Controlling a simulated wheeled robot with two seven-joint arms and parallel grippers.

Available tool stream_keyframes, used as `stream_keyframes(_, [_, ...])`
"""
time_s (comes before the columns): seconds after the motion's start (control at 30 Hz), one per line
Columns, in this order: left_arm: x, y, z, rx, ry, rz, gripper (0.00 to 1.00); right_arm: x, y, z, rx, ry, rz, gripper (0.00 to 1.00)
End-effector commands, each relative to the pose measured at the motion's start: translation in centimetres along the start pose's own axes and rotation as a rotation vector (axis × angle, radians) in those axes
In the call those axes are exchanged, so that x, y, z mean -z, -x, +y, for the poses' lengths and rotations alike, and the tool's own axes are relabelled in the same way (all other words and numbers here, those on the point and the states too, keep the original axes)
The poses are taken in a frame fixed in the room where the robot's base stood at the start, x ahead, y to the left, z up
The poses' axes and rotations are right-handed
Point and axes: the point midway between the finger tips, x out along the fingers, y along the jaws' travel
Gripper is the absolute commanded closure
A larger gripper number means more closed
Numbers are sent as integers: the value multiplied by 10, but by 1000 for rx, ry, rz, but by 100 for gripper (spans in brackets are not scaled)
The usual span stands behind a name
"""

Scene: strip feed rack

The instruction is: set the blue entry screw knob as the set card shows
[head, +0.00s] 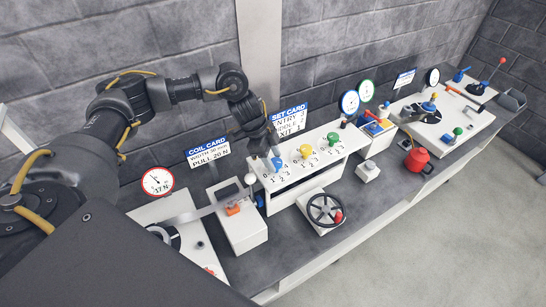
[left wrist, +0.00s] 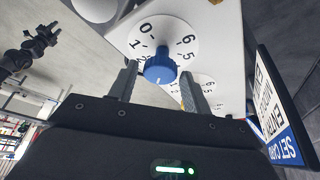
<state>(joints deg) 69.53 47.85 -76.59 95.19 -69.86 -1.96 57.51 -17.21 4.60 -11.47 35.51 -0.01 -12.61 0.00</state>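The blue entry screw knob (left wrist: 160,68) sits on a white numbered dial (left wrist: 150,38) in the left wrist view. My left gripper (left wrist: 160,84) is open, one finger on each side of the knob, with gaps showing. In the head view my left gripper (head: 273,153) points down at the knob (head: 277,164). The set card (head: 291,117) stands behind, partly hidden by my arm; its entry line seems to read 3.
Yellow (head: 305,151) and green (head: 333,139) knobs stand right of the blue one on the same white rack (head: 318,170). A handwheel (head: 325,209) is in front. A white lever ball (head: 250,179) and the coil card (head: 207,151) are to the left.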

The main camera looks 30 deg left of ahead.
Motion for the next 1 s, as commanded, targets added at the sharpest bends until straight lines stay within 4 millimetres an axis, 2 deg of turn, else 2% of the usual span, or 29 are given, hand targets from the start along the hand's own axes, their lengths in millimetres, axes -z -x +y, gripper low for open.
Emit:
stream_keyframes(0.3, [1, 0, 0, 0, -1, 1, 42, 0, 0, 0, 0, 0, 0, 64])
stream_keyframes(0.43, [0, 6, -1, 2, 0, 3, 42, 0, -4, 0, 0, 0, 0, 64])
stream_keyframes(0.57, [-1, 25, -1, 5, -2, 3, 42, -1, -14, 0, 0, 0, 0, 64])
stream_keyframes(0.8, [-1, 74, -1, 4, -1, 3, 42, -2, -31, -1, 0, 0, 1, 64])
stream_keyframes(1.0, [0, 102, 0, 3, -1, 1, 42, -3, -33, -1, 0, 0, 1, 64])
